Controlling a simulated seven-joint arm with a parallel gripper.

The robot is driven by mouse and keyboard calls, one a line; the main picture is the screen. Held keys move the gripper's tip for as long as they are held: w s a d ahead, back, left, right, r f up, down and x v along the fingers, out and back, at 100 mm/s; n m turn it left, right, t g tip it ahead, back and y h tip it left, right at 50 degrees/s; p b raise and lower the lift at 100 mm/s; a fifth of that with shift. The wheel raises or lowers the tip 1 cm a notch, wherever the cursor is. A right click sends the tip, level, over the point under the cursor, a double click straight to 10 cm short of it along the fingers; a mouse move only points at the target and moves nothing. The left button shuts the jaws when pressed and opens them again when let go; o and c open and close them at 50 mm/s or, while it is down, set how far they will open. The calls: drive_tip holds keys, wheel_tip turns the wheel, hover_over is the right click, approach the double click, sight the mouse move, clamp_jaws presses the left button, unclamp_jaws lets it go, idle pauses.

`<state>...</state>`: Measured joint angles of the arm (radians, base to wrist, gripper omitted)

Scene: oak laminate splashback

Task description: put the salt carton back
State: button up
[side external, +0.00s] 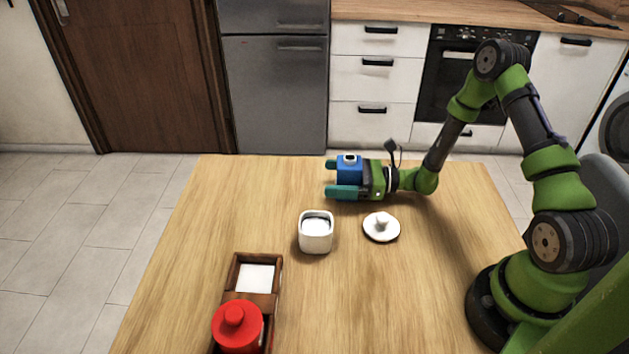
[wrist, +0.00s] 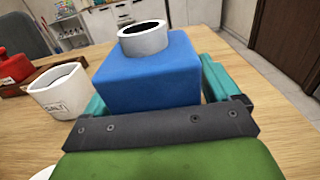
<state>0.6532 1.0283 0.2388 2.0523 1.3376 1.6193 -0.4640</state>
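The blue salt carton (side external: 349,172) with a round white spout on top is upright between the fingers of my gripper (side external: 340,180). The carton also fills the middle of the wrist view (wrist: 150,75), with a teal finger on each side. My gripper is shut on it; whether its base touches the table is hidden. A dark wooden rack (side external: 263,307) stands at the front left. Its far compartment shows a white floor and looks empty; its near one holds a red canister (side external: 238,328). A white pot (side external: 316,235) marked SALT in the wrist view (wrist: 62,92) stands open with white contents.
The pot's white lid (side external: 381,227) lies on the table to the right of the pot. The pot stands between my gripper and the rack. The wooden table (side external: 420,290) is clear at the far left and front right.

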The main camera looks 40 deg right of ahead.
drive_tip(key=shift+r, duration=0.2)
drive_tip(key=v, duration=1.2)
drive_tip(key=s+a+r+n+g+h, duration=0.4)
drive_tip(key=s+a+r+n+g, duration=0.3)
drive_tip(key=a+r+n+g, duration=0.65)
drive_tip(key=s+d+r+n+t+h, duration=0.2)
drive_tip(key=s+r+n+t+h, duration=0.3)
drive_tip(key=r+n+t, duration=0.3)
drive_tip(key=shift+r+n+h, duration=0.25)
drive_tip(key=shift+n+h, duration=0.5)
drive_tip(key=shift+h, duration=0.15)
